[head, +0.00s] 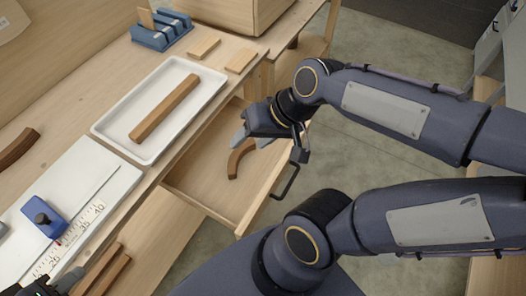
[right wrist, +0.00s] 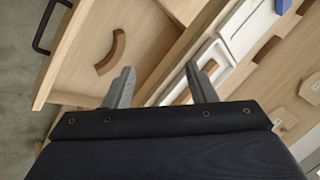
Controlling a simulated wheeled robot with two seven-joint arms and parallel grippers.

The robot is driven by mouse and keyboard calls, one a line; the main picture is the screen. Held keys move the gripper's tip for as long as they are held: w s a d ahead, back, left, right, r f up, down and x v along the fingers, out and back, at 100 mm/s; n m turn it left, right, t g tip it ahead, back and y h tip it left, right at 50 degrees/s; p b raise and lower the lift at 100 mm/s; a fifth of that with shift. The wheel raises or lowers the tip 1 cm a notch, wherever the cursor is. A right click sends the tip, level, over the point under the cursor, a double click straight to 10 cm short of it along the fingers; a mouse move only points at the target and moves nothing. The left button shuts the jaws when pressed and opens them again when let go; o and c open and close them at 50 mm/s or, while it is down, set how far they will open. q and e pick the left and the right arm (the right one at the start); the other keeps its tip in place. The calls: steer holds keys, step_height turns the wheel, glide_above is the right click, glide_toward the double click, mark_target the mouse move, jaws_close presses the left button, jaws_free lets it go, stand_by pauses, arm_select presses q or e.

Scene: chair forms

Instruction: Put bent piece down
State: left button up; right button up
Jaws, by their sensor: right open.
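A bent brown wooden piece (head: 235,162) lies on the floor of an open wooden drawer (head: 205,180). It also shows in the right wrist view (right wrist: 113,53), clear of the fingers, inside the drawer (right wrist: 85,65). My right gripper (head: 252,141) is above the drawer's far part, open, with nothing seen between its fingers (right wrist: 160,85). A second bent piece (head: 16,149) lies on the bench at the far left. My left gripper (head: 62,284) is only partly in view at the bottom left corner; its fingers cannot be made out.
A white tray (head: 108,123) holding a long brown bar (head: 165,107) stands on the bench. A white board with a ruler and blue slider (head: 47,218) is nearer. A blue rack (head: 160,32) and two small wooden blocks lie at the back. The drawer has a black handle (head: 286,182).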

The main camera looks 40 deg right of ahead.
steer(key=shift+s+a+r+n+t+h, duration=0.15)
steer(key=shift+s+n, duration=0.3)
steer(key=shift+s, duration=0.3)
steer(key=shift+s+a+f+n+t+h, duration=0.1)
steer(key=shift+s+n+t, duration=0.1)
steer(key=shift+s+n, duration=0.35)
steer(key=shift+s+a+r+n+t+h, duration=0.15)
steer(key=shift+s+n, duration=0.15)
steer(key=shift+s, duration=0.6)
